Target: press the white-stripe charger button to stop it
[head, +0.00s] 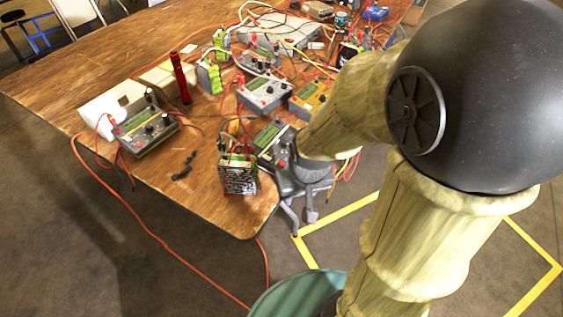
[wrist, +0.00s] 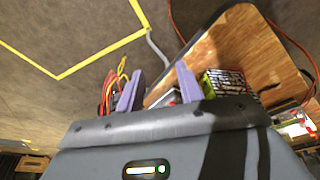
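Several chargers with knobs and green displays stand on the wooden table in the head view: a grey one (head: 145,131) at the left, a light grey one (head: 265,93) in the middle, an orange one (head: 311,101) to its right, and a grey one (head: 273,141) at the near edge. My gripper (head: 301,212) is by the table's near right edge, partly overlapping the nearest charger in the picture. In the wrist view its two purple fingers (wrist: 158,88) are apart, with part of a device behind them.
A battery pack (head: 238,176) with wires stands at the table's near edge; a green-edged pack (wrist: 223,82) shows in the wrist view. Red cables (head: 150,228) hang to the floor. A red cylinder (head: 180,78) stands upright. Yellow tape (head: 345,216) marks the floor.

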